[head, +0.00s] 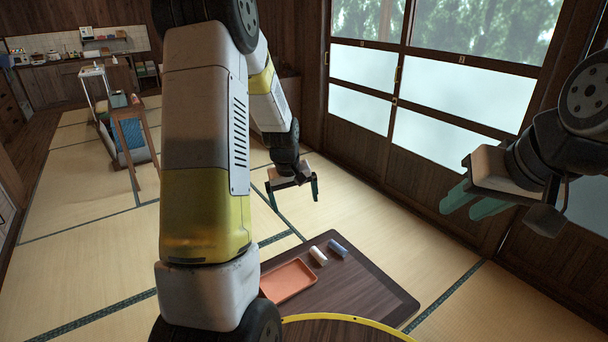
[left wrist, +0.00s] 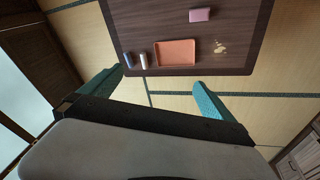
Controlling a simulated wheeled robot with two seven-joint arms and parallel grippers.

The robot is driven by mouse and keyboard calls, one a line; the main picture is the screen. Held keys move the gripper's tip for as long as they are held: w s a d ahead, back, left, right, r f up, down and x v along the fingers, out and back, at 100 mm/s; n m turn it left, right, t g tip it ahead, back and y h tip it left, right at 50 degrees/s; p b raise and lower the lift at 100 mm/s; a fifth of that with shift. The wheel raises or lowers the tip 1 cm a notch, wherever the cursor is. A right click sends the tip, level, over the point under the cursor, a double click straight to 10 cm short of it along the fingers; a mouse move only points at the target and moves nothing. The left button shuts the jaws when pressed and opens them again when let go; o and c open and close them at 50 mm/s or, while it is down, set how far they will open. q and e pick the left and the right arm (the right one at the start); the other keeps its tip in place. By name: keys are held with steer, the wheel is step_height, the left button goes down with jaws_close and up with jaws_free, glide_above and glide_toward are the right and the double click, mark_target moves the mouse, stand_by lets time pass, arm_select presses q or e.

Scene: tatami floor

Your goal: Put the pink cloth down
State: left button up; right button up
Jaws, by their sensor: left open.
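The pink cloth (left wrist: 200,15) lies folded on the low dark wooden table (left wrist: 130,12) in the left wrist view, away from the gripper. In the head view the cloth is not visible; my left arm covers that part of the table (head: 370,290). My left gripper (head: 294,195) is open and empty, above the floor beyond the table's far edge. In the left wrist view its teal fingers (left wrist: 152,88) are spread wide with nothing between them. My right gripper (head: 472,203) hangs at the right, near the windows, its teal fingers apart and empty.
An orange tray (head: 288,281) lies on the table, with a white roll (head: 318,256) and a blue roll (head: 338,248) beside it. A small pale item (left wrist: 220,47) lies near the tray. A wooden stand (head: 130,130) is farther back. Tatami around the table is clear.

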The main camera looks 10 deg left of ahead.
arm_select(q)
steer(key=s+d+r+m, duration=0.15)
steer(key=s+r, duration=0.35)
steer(key=r, duration=0.5)
steer(key=s+d+r+m+t, duration=0.1)
steer(key=s+d+r+m, duration=0.1)
steer(key=s+r, duration=0.4)
steer(key=s+d+r+m+t+h, duration=0.1)
steer(key=s+r, duration=0.6)
steer(key=s, duration=0.8)
steer(key=shift+d+m+t+h, duration=0.3)
steer(key=shift+d+m+t, duration=0.3)
steer(key=shift+d+m, duration=0.4)
steer(key=shift+s, duration=0.15)
